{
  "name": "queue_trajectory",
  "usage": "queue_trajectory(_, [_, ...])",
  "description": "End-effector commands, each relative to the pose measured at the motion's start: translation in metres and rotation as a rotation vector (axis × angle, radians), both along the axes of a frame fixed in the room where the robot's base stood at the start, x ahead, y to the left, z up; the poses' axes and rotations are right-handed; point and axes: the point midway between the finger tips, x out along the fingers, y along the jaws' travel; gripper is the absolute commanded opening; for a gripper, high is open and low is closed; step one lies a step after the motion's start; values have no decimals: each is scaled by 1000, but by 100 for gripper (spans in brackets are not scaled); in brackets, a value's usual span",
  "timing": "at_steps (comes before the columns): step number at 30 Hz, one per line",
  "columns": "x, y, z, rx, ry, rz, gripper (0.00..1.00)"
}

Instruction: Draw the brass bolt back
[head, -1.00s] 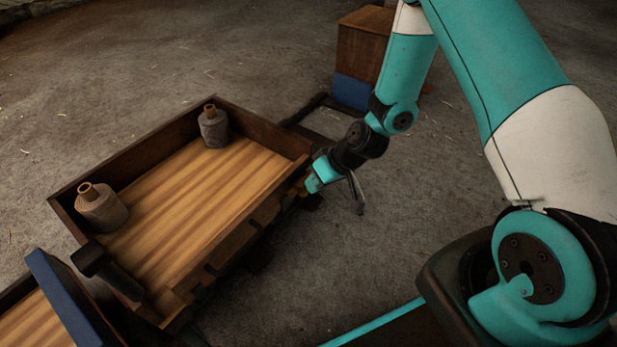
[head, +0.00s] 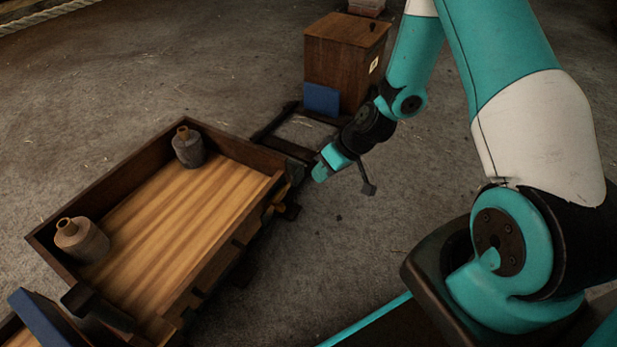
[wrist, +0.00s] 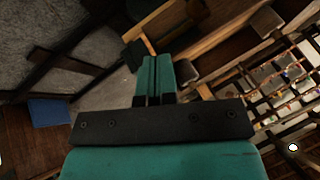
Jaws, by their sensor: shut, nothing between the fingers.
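A small yellowish piece (head: 281,196) shows at the near right corner of the wooden cart bed (head: 232,259). It may be the brass bolt, but it is too small and dark to be sure or to tell its position. My gripper (head: 320,174) is just right of that corner, apart from the bed, with its teal fingers together and nothing between them. In the wrist view, the shut fingers (wrist: 157,72) point toward dark wooden framing, with a yellowish-brown bar (wrist: 152,40) near their tips.
Two grey jars, one far (head: 187,148) and one near (head: 82,240), stand in the bed. A wooden box (head: 342,55) with a blue panel (head: 321,99) stands behind my gripper, by a dark floor frame (head: 300,128).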

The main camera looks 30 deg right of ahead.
Motion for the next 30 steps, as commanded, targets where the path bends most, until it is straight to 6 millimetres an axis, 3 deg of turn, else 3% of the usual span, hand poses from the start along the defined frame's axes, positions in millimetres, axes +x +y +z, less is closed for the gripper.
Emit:
queue_trajectory(1, [-2,-4,10,0,0,-2,0])
queue_trajectory(6, [-6,-12,20,0,0,0,0])
queue_trajectory(25, [-6,-13,23,-1,0,2,0])
queue_trajectory(28, [-5,-5,39,-3,0,22,0])
queue_trajectory(30, [-5,6,64,-7,4,50,0])
